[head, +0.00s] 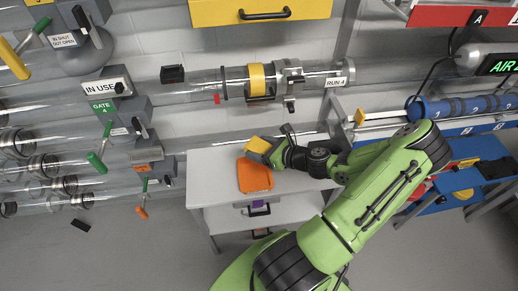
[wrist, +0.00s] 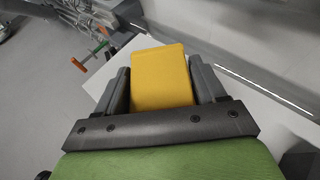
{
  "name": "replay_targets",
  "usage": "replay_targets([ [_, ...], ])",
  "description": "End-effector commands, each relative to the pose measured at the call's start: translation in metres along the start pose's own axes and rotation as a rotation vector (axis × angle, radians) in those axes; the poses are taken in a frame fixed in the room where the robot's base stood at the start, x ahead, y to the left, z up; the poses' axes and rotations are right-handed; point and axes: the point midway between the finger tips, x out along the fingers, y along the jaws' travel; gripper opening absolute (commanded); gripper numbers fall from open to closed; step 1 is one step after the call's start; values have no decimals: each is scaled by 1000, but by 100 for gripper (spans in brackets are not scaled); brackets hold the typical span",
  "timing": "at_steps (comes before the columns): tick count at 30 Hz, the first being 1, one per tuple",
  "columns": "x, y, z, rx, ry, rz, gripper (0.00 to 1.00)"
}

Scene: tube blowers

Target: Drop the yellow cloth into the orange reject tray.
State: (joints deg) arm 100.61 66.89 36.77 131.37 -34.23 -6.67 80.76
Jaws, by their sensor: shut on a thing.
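The yellow cloth (wrist: 161,78) looks like a flat-sided yellow block in the wrist view, between the two fingers of my gripper (wrist: 160,88). My gripper is shut on it. In the head view the yellow cloth (head: 258,146) shows at the end of my gripper (head: 264,150), over the far edge of the orange reject tray (head: 256,178). The tray lies on the white bench top. The cloth seems to be above the tray; the gap between them cannot be told. The tray is not seen in the wrist view.
The white bench (head: 212,180) has bare top left of the tray. A clear tube with a yellow collar (head: 258,80) runs along the wall behind. Clear tubes and gate levers (head: 97,160) stand at the left.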

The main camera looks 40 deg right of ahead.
Motion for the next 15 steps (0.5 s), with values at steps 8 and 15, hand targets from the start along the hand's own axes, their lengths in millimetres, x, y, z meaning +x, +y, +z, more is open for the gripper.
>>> replay_targets([
  [8,14,0,-34,0,0,1,36],
  [15,24,0,-57,-1,0,2,36],
])
